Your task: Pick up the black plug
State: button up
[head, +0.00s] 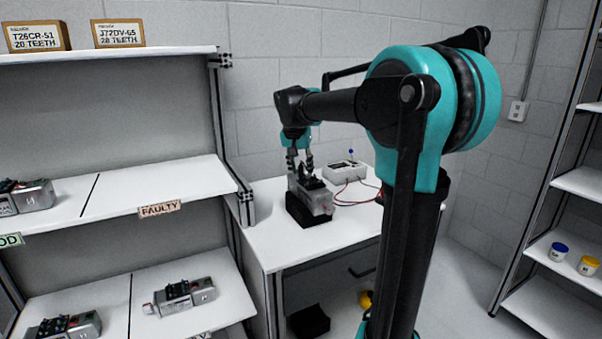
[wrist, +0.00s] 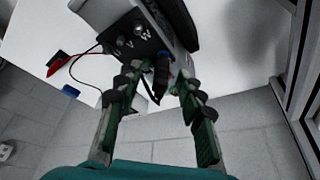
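A grey servo motor (head: 312,196) sits on a black stand (head: 308,214) on the white workbench. In the wrist view its dark terminal face (wrist: 132,40), marked U, V, W, is at the top. A black plug (wrist: 160,72) shows beside that face, with a dark lead hanging from it. My gripper (head: 300,160) is just above the motor in the head view. In the wrist view my gripper (wrist: 158,88) is open, its ribbed fingers apart on either side of the plug. I cannot tell whether either finger touches it. The plug is not distinct in the head view.
A white meter box (head: 345,172) with red and dark leads stands behind the motor. A red clip (wrist: 57,64) shows in the wrist view. Shelves with motors (head: 178,297) stand left; a rack with small jars (head: 559,252) stands right. The bench front (head: 290,248) is clear.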

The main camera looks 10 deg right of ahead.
grip_shut()
jog(key=shift+r, duration=0.1)
